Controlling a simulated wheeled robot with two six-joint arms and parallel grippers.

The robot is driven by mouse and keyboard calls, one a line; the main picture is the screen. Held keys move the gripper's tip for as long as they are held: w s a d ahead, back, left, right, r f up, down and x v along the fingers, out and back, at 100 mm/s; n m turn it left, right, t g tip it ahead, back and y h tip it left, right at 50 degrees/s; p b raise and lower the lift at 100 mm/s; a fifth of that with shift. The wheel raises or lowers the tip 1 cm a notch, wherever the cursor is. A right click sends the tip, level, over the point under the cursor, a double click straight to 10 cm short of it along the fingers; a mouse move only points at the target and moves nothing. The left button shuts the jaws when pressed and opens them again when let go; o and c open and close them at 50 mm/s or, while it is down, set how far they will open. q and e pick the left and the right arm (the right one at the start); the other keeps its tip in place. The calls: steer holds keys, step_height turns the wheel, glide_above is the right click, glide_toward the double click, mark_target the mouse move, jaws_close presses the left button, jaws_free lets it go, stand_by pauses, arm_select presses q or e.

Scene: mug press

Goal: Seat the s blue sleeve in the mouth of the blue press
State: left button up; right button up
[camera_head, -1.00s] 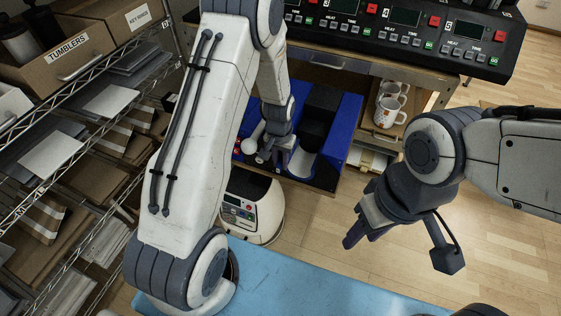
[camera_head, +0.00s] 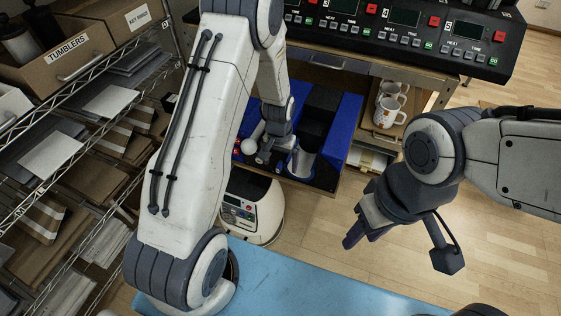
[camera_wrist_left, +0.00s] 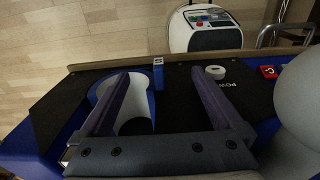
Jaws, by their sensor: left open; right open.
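The s blue sleeve (camera_head: 303,163) is a short round shell with a pale inside, standing at the front of the blue press (camera_head: 349,130). In the left wrist view the sleeve (camera_wrist_left: 106,87) carries a blue tab (camera_wrist_left: 158,76) marked S. My left gripper (camera_head: 274,160) is open over it; in the left wrist view its fingers (camera_wrist_left: 165,88) lie either side of the tab, one crossing the sleeve's opening. How deep the sleeve sits in the press mouth is hidden. My right gripper (camera_head: 357,230) is open and empty, well away over the floor.
A white lever knob (camera_head: 253,132) is beside my left gripper. A white round device (camera_head: 250,205) stands below the press. White mugs (camera_head: 390,105) stand to the right. A control console (camera_head: 400,30) is behind, and a wire shelf (camera_head: 80,150) fills the left.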

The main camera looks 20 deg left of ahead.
arm_select(q)
steer(key=shift+r, duration=0.15)
steer(key=shift+r+p, duration=3.3)
steer(key=shift+r, duration=0.6)
steer(key=s+d+r+m, duration=0.4)
steer(key=s+d+r, duration=0.7)
steer(key=r, duration=0.4)
steer(key=s+d+r+m, duration=0.1)
steer(key=s+r, duration=0.2)
steer(key=s, duration=0.4)
steer(key=s+d+r+m+h, duration=0.1)
steer(key=s+d+r+m, duration=0.1)
steer(key=s, duration=0.6)
steer(key=shift+r+g, duration=0.3)
steer(key=shift+r, duration=0.35)
steer(key=shift+w, duration=0.1)
